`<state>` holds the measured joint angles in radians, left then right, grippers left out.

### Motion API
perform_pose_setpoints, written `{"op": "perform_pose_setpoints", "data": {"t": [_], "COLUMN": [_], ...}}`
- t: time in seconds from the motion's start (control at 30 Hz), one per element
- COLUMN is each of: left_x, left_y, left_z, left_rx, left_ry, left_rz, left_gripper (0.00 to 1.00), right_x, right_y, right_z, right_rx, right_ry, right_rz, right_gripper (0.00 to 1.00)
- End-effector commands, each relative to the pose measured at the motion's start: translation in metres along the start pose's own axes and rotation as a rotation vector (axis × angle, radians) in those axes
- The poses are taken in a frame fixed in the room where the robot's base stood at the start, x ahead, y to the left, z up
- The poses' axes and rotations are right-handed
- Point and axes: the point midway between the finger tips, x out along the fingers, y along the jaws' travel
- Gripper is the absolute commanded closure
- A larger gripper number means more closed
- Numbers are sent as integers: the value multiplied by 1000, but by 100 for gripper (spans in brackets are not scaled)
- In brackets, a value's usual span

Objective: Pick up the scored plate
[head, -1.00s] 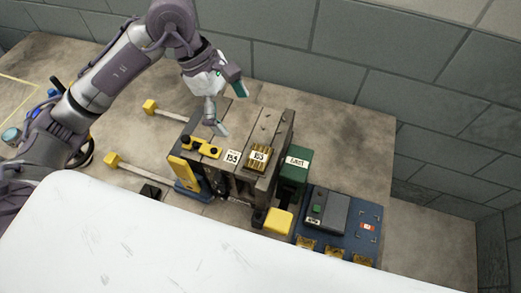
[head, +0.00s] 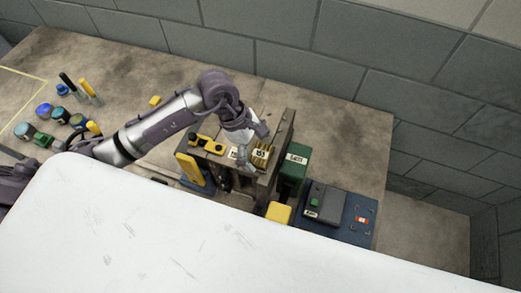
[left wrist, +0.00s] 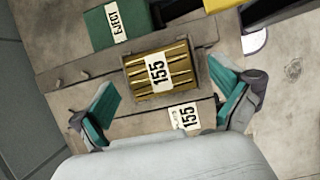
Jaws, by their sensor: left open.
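The scored plate (left wrist: 137,72) is a small brass-coloured block with parallel grooves and a white 155 label. It sits on top of the grey mould block (left wrist: 85,103). In the head view the plate (head: 270,149) is partly hidden by my left gripper (head: 252,145). In the left wrist view my left gripper (left wrist: 164,80) is open, its teal-padded fingers spread to either side of the plate with gaps between. It holds nothing. I cannot tell how high the fingertips are above the plate. My right gripper is not in view.
A green block marked EJECT (head: 294,168) stands right of the mould. A yellow-handled piece (head: 205,143) is left. Several small tools (head: 84,90) stand far left. Bare bench lies behind right.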

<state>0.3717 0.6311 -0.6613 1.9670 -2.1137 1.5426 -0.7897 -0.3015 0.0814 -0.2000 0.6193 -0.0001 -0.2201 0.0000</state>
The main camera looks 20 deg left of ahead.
Motion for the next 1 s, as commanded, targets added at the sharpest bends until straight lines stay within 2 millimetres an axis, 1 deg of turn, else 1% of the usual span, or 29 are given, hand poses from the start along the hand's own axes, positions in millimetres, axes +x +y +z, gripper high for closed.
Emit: {"op": "perform_pose_setpoints", "data": {"t": [0.2,0.23,0.73,1.0], "left_x": [2,2,2,0], "left_y": [0,0,0,1], "left_z": [0,0,0,1], "left_rx": [0,0,0,1], "left_ry": [0,0,0,-2], "left_rz": [0,0,0,3], "left_gripper": [0,2,85,85], "right_x": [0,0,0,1], "right_y": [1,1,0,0], "right_z": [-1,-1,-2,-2], "right_rx": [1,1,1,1], "right_ry": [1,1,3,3], "right_rz": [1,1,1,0], "right_gripper": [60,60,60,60]}}
